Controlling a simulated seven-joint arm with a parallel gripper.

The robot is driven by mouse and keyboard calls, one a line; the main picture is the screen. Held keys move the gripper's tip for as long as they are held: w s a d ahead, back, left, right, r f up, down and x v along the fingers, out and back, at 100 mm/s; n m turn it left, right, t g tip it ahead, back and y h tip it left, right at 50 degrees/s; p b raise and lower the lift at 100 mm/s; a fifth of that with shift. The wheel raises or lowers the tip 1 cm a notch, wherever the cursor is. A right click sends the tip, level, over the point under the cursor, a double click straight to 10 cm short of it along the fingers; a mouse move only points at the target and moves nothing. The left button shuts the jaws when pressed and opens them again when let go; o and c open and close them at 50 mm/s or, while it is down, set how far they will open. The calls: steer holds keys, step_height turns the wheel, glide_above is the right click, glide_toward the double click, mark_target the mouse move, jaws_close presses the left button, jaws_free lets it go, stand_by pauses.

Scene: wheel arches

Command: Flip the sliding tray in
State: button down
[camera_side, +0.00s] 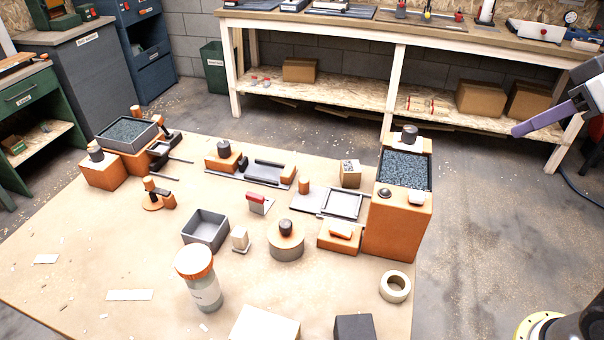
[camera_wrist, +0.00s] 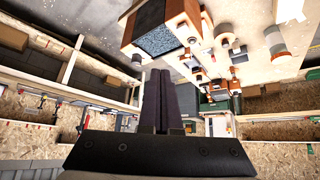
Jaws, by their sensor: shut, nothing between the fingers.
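My gripper (camera_side: 517,130) is at the right edge of the side view, raised clear of the board and right of the tall orange box. Its purple fingers are together with nothing between them; in the wrist view they show dark and side by side (camera_wrist: 159,75). A shallow grey-framed tray (camera_side: 343,204) lies flat left of the tall box, next to a grey plate. A grey tray with speckled filling (camera_side: 128,131) sits on orange blocks at the far left, with dark rails beside it. I cannot tell which one is the sliding tray. Neither touches my gripper.
The tall orange box (camera_side: 397,225) with speckled top stands at the board's right edge; it also shows in the wrist view (camera_wrist: 131,29). An open grey bin (camera_side: 205,231), an orange-lidded jar (camera_side: 200,285) and a tape roll (camera_side: 395,287) stand in front. A workbench (camera_side: 330,22) runs behind.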

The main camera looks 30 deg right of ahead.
steer(key=w+a+r+n, duration=0.1)
steer(key=w+r, duration=0.2)
steer(key=w, duration=0.4)
steer(key=w+a+r, duration=0.2)
steer(key=w+r, duration=0.1)
steer(key=w, duration=0.5)
steer(key=n+g+y, duration=0.1)
steer(key=n+g, duration=0.1)
steer(key=g, duration=0.1)
glide_above(286, 172)
steer(key=s+d, duration=0.3)
steer(key=s, duration=0.1)
step_height(286, 172, down, 23)
step_height(286, 172, down, 6)
steer(key=a, duration=0.1)
steer(key=shift+a+g, duration=0.35)
steer(key=shift+g, duration=0.05)
steer(key=x, duration=1)
steer(key=shift+s+d+r, duration=0.1)
steer(key=shift+s+d, duration=0.2)
steer(key=shift+s, duration=0.6)
steer(key=shift+s+d, duration=0.3)
steer(key=shift+s, duration=0.65)
